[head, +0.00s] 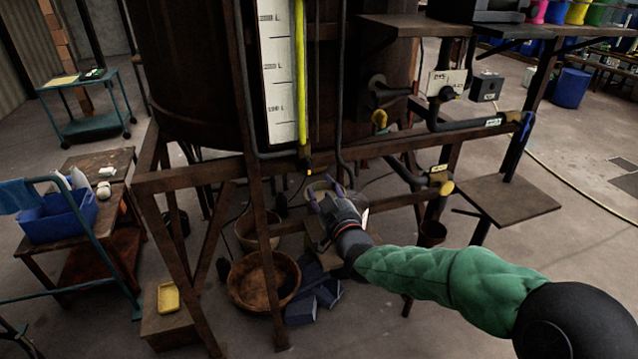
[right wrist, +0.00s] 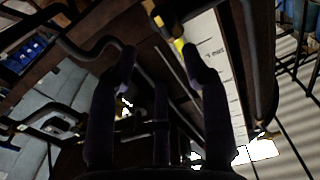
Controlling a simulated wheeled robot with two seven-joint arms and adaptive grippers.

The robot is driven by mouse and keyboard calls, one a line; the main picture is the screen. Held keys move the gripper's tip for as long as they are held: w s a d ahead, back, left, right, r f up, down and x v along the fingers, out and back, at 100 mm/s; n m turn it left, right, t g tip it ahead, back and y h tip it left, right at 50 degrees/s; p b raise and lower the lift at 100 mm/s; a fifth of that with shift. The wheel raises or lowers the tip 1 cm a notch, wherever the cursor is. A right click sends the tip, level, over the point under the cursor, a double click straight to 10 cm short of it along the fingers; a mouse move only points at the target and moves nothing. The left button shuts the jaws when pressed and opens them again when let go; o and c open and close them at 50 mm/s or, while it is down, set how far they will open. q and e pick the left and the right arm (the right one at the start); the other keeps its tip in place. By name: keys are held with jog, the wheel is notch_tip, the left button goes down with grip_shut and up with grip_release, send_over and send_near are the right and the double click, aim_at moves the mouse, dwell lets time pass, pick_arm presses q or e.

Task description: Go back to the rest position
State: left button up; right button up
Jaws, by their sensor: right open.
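My right arm comes in from the lower right in a green sleeve. My right gripper (head: 322,192) is in front of the vat's frame, under the vat, near the lower end of the yellow sight tube. Its fingers are apart and nothing shows between them. In the right wrist view the open right gripper (right wrist: 160,65) points up toward the underside of the vat, with the level scale (right wrist: 215,80) behind it. The large brown vat (head: 190,70) stands on a rusty frame (head: 200,178). My left gripper is in neither view.
Bowls (head: 262,283) and dark blue blocks (head: 315,293) lie on the floor under the frame. Pipes with a yellow-ended valve (head: 440,180) run to the right. A brown shelf (head: 507,198) juts out at right. A blue bin (head: 58,217) sits on a wooden table at left.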

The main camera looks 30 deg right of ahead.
jog(key=shift+s+a, duration=0.2)
jog(key=shift+s, duration=0.5)
jog(key=s+a+f+g+y, duration=0.1)
jog(key=a+f+g+y, duration=0.2)
jog(key=f, duration=0.7)
jog(key=a+f+g, duration=0.2)
jog(key=a+f, duration=0.4)
jog(key=f, duration=0.4)
jog(key=s+a+f+g+y, duration=0.1)
jog(key=a+f+g+y, duration=0.2)
jog(key=f, duration=0.8)
jog(key=s+a+f+g+y, duration=0.1)
jog(key=s+a+f+g, duration=0.3)
jog(key=s+a+f, duration=0.3)
jog(key=s+a+f+g+y, duration=0.1)
jog(key=s+a+f+g, duration=0.4)
jog(key=s+f, duration=0.7)
jog(key=shift+s+a+f, duration=0.4)
jog(key=shift+s+a, duration=0.55)
jog(key=shift+a, duration=0.25)
